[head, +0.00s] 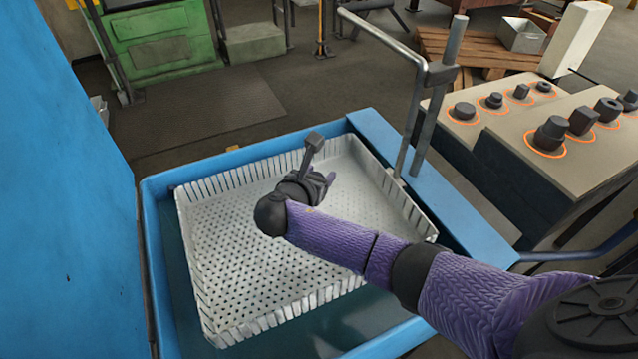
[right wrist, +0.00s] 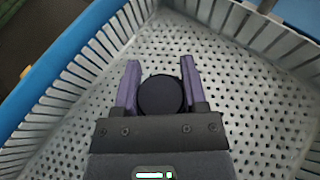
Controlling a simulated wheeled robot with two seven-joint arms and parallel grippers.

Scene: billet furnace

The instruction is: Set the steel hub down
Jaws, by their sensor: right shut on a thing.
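My right gripper (head: 327,181) is over the inside of a white perforated basket (head: 215,290), toward its far right part. In the right wrist view its two purple fingers (right wrist: 161,82) are shut on a dark round part, the steel hub (right wrist: 161,97), seen end-on. In the head view the hub is hidden by the gripper and wrist. I cannot tell whether the hub touches the basket floor. The basket floor shows in the right wrist view (right wrist: 255,110) and looks empty around the hub. My left gripper is not in view.
The basket sits in a blue-rimmed tank (head: 160,181). A grey bent-pipe handle (head: 415,110) stands at its right rim. At right, a bench (head: 500,118) carries several dark parts in orange rings. A blue wall (head: 60,190) stands at left.

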